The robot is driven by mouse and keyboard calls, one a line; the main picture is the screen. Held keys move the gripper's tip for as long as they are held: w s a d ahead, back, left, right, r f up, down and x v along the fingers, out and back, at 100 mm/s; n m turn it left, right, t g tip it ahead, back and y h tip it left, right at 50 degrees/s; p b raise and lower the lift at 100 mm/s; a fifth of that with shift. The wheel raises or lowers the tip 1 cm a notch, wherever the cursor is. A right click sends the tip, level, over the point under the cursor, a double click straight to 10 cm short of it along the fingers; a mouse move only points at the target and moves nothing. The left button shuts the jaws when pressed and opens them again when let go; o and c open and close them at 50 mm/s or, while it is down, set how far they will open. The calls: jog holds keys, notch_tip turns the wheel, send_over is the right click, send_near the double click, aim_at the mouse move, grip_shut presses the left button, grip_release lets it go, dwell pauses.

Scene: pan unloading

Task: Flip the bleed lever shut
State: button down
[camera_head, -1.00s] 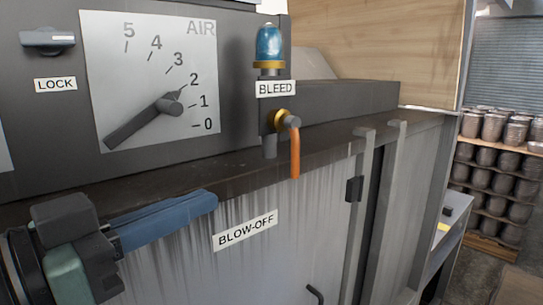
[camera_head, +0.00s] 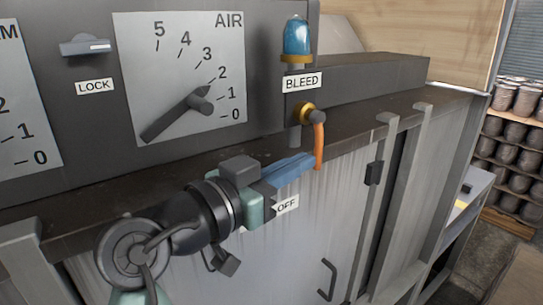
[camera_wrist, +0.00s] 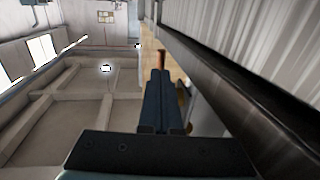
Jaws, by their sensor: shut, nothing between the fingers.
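The bleed lever (camera_head: 319,148) is an orange handle hanging down from a brass valve fitting (camera_head: 303,111), under the BLEED label (camera_head: 301,83). My gripper (camera_head: 308,162) is shut and empty. Its blue fingers reach right and slightly up, with their tips at the lower part of the lever in the head view; I cannot tell whether they touch it. In the wrist view the shut fingers (camera_wrist: 160,75) point ahead, and a small orange piece of the lever (camera_wrist: 161,58) shows just beyond their tips.
The AIR gauge (camera_head: 225,60) and LOCK knob (camera_head: 87,45) are on the dark panel at left. A blue-capped lamp (camera_head: 297,40) stands above the BLEED label. My gripper partly covers the BLOW-OFF label (camera_head: 287,204). Upright rails (camera_head: 378,190) stand right of the lever.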

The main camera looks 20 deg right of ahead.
jog(key=shift+w+d, duration=0.3)
jog(key=shift+d, duration=0.3)
jog(key=shift+f, duration=0.1)
